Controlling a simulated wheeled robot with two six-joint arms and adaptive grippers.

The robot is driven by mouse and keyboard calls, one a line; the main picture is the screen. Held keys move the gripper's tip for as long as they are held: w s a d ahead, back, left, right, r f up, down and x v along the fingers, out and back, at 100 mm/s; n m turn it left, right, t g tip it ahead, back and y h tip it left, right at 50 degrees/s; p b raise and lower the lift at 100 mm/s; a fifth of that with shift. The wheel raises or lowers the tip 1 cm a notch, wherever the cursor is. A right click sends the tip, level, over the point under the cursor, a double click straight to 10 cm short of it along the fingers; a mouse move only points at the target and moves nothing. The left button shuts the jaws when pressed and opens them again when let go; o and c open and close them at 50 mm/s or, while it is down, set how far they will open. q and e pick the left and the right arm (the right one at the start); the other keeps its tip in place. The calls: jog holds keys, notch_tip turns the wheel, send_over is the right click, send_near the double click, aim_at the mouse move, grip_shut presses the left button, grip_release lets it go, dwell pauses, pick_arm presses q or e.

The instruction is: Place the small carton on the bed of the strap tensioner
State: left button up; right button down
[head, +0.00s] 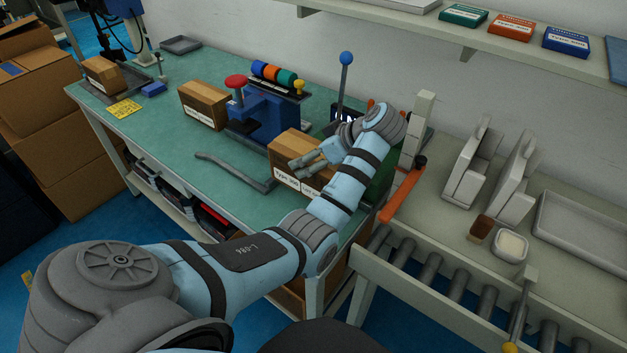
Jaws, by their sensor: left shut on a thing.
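A small brown carton (284,150) with a white "Type" label is at the right part of the green bench. My left gripper (312,160) is shut on this carton, its fingers at the carton's right side. Whether the carton touches the surface under it is hidden. Behind my left wrist stand a lever with a blue ball (346,58) and a dark green body (381,187), mostly covered by my arm. A blue machine with a red knob (236,81) stands left of the carton. I cannot tell which one is the strap tensioner. My right gripper does not show.
Another carton (204,106) stands left of the blue machine, and one lies in a tray (103,75) at the far left. A grey bent bar (235,172) lies on the bench (165,130). A roller conveyor (430,283) and an orange handle (403,190) are on the right.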

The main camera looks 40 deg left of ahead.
pick_arm(q)
jog(key=shift+w+f, duration=0.2)
jog(key=shift+f, duration=0.4)
jog(key=shift+w+f, duration=0.2)
jog(key=shift+f, duration=0.4)
jog(key=f, duration=0.3)
jog(key=shift+s+f+b, duration=0.25)
jog(key=shift+f+b, duration=0.05)
jog(key=shift+b, duration=0.1)
jog(key=shift+f, duration=0.1)
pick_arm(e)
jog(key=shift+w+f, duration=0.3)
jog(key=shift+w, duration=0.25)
pick_arm(q)
jog(key=shift+w, duration=0.1)
jog(key=o, duration=1.6)
jog(key=shift+f, duration=0.1)
jog(key=shift+o, duration=0.4)
jog(key=p+v, duration=0.1)
jog(key=v, duration=1.1)
jog(key=shift+d, duration=0.1)
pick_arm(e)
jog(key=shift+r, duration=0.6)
